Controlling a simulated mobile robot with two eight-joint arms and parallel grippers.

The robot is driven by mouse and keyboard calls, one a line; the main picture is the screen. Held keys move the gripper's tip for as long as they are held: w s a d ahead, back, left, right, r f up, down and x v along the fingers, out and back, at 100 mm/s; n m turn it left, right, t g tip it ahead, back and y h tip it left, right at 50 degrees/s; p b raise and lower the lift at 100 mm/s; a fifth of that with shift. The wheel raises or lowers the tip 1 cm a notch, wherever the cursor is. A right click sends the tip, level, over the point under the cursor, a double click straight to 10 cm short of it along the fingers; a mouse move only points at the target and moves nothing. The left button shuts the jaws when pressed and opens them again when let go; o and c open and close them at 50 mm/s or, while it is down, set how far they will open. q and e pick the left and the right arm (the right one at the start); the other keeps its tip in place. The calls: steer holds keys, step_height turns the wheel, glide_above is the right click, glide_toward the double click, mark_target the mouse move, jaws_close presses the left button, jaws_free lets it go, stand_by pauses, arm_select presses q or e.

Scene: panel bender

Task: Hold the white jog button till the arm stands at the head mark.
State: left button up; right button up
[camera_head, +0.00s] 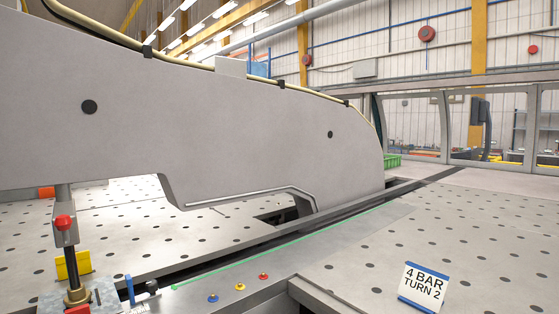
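The large grey arm (220,115) spans the view from the left edge to the right of centre, above the perforated table. Nothing is seen touching the white button. A thin green line (290,243) runs along the slot edge toward the arm's right end. I cannot make out which mark is the head mark. Neither of my grippers is in view.
A post with a red knob (64,222) stands at lower left, by a yellow tag (73,264). A sign reading "4 BAR TURN 2" (423,286) stands on the table (470,225) at right. A green crate (392,161) is behind. The right tabletop is mostly clear.

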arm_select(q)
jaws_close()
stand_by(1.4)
